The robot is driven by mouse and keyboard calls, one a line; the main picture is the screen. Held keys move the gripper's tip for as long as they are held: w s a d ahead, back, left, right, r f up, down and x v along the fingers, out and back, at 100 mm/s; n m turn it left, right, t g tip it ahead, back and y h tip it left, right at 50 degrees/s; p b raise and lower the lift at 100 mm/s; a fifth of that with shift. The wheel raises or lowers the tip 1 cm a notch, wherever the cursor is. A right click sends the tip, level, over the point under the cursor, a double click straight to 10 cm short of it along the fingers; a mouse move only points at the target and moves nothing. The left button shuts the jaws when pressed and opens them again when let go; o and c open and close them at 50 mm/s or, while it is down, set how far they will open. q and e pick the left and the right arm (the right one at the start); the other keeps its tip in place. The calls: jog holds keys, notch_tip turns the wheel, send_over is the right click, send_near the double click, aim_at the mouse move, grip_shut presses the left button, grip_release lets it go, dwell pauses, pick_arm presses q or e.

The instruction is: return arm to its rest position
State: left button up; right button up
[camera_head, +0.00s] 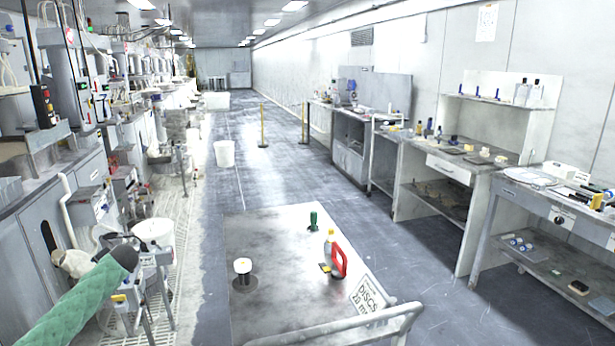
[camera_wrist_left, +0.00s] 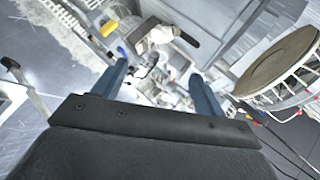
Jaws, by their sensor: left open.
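My left arm (camera_head: 78,302), in a green sleeve with a dark rounded end, comes in from the lower left in the head view. It reaches over the left side of the aisle. Its gripper fingers cannot be made out there. In the left wrist view my left gripper (camera_wrist_left: 160,72) shows two blue fingers spread apart with nothing held between them. Clutter lies beyond the fingers. My right arm and right gripper are not in view.
Machines line the left; benches (camera_head: 440,160) line the right. The aisle beyond is fairly clear.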

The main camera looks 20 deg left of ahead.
pick_arm(q)
jog(key=s+d+f+m+h, duration=0.15)
jog(key=s+d+f, duration=0.35)
jog(key=d+f, duration=0.65)
jog(key=s+d+f+g+h, duration=0.1)
jog(key=s+d+f+h, duration=0.2)
jog(key=s+d+f, duration=0.75)
jog(key=s+d+f+m+h, duration=0.15)
jog(key=d+f, duration=0.55)
jog(key=d, duration=1)
jog(key=s+d+h, duration=0.2)
jog(key=s+d, duration=0.5)
jog(key=d, duration=0.4)
jog(key=s+d+r+h, duration=0.1)
jog(key=s+d+h, duration=0.1)
jog(key=s+d, duration=0.6)
jog(key=s+d+n+h, duration=0.1)
jog(key=s+d, duration=0.6)
jog(key=d, duration=0.7)
jog(key=shift+s+r+g+h, duration=0.15)
jog(key=shift+r+g+h, duration=0.2)
jog(key=shift+h, duration=0.35)
